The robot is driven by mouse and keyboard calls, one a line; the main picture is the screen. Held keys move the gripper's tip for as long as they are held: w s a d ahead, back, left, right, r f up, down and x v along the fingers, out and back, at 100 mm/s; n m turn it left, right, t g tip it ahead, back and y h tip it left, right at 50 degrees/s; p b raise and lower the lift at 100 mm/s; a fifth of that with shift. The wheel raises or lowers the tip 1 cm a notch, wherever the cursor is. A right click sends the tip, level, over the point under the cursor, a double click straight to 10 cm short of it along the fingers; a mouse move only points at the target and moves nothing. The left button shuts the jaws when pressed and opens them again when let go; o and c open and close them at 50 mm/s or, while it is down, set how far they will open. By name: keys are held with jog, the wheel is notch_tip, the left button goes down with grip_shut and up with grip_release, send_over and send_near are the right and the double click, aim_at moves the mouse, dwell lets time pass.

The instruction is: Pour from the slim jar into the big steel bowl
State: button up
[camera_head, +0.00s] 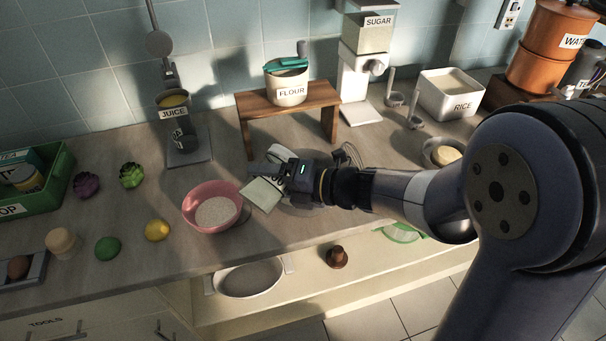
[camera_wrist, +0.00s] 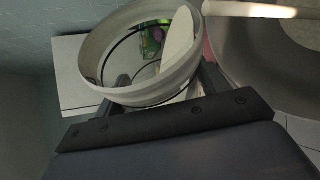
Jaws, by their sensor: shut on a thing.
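My gripper (camera_head: 290,178) is shut on a pale, labelled jar (camera_head: 262,194), which is strongly tilted beside the pink bowl. In the wrist view, the jar's round rim (camera_wrist: 92,72) is close in front of the jaws, with pale matter along one side inside. The label is not readable. A large grey curved surface (camera_wrist: 245,65) is at the right of the wrist view. I cannot tell whether anything is flowing.
A pink bowl (camera_head: 233,191) with pale grains is just left of the jar. A wooden stand (camera_head: 330,97) carrying a flour canister (camera_head: 287,90) is behind. A bowl with yellow contents (camera_head: 428,156) is right, a juice dispenser (camera_head: 180,130) left. Lemon (camera_head: 158,230) and lime (camera_head: 107,248) lie near the front edge.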

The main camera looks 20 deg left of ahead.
dwell(0.6)
jog(key=shift+w+d+r+m+g+y+p, duration=0.15)
jog(key=shift+w+d+r+m+y+p, duration=0.1)
jog(key=shift+w+m, duration=0.2)
jog(key=shift+w+d+r+m+g+y+p, duration=0.15)
jog(key=shift+w+r+m, duration=0.1)
jog(key=shift+w+m, duration=0.2)
dwell(0.9)
jog(key=shift+w+d+f+m+y+p, duration=0.1)
jog(key=shift+w+f+m+y+p, duration=0.25)
jog(key=shift+m+p, duration=0.4)
dwell(0.8)
